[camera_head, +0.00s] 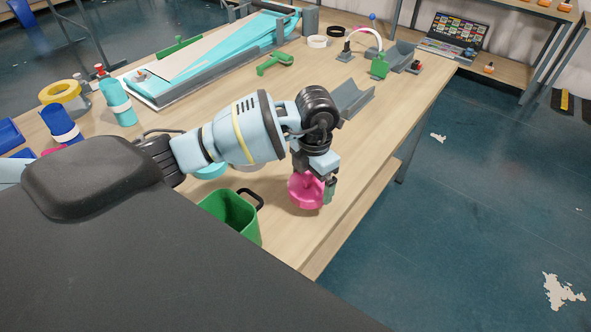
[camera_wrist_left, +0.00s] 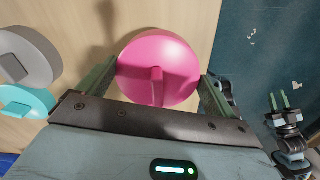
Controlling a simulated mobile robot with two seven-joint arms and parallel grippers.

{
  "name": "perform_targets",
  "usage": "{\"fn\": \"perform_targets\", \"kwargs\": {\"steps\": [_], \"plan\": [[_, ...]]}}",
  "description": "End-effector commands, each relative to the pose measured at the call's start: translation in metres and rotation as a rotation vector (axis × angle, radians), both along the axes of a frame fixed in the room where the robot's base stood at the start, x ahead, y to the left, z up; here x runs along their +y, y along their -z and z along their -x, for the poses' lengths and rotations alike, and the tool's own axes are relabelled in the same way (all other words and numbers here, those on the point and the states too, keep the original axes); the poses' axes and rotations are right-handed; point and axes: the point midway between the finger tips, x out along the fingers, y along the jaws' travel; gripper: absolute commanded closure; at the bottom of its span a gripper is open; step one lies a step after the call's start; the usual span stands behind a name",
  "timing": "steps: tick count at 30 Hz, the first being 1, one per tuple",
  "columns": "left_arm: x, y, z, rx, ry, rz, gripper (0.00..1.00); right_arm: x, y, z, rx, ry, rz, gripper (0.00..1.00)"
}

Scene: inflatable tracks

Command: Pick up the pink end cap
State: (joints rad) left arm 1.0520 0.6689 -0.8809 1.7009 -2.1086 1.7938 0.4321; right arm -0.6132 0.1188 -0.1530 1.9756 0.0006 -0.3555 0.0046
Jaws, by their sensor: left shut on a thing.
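The pink end cap (camera_head: 304,190) is a round disc with a raised rib across it, near the right edge of the wooden table. In the left wrist view, the pink end cap (camera_wrist_left: 150,60) lies between my left fingers. My left gripper (camera_head: 318,183) points down over the cap and is shut on it; in the left wrist view the left gripper (camera_wrist_left: 158,88) has a finger at each side. I cannot tell whether the cap is clear of the table. My right gripper (camera_wrist_left: 279,102) shows small at the right of the left wrist view, fingers apart and empty.
A green bin (camera_head: 232,215) stands close left of the cap. Grey (camera_wrist_left: 28,55) and turquoise (camera_wrist_left: 25,101) caps lie beside it in the left wrist view. A grey trough (camera_head: 352,98) lies behind my gripper. Bottles and tape crowd the table's left; its right edge is close.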

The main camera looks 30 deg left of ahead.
Motion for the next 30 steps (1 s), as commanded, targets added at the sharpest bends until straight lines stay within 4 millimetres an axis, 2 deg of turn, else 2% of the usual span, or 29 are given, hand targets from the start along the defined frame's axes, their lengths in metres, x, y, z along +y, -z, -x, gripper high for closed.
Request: {"fn": "perform_targets", "kwargs": {"steps": [1,6,12,20,26,30], "plan": [[-0.015,-0.012,0.004,-0.015,0.006,0.003,0.30,-0.001,-0.012,-0.010,-0.029,-0.003,0.004,0.71],[-0.055,-0.015,0.019,-0.015,0.005,0.002,0.30,-0.006,-0.027,-0.023,-0.071,-0.007,0.015,0.71],[-0.087,-0.012,0.031,-0.006,0.003,0.002,0.30,-0.008,-0.027,-0.025,-0.074,-0.006,0.019,0.71],[-0.103,-0.011,0.038,-0.001,0.001,0.000,0.30,-0.008,-0.025,-0.023,-0.069,-0.005,0.019,0.71],[-0.103,-0.012,0.038,-0.003,0.016,0.000,0.30,-0.007,-0.026,-0.023,-0.072,-0.004,0.017,0.71],[-0.099,-0.016,0.039,-0.008,0.129,-0.001,0.30,-0.007,-0.027,-0.024,-0.072,-0.003,0.016,0.71]]}}
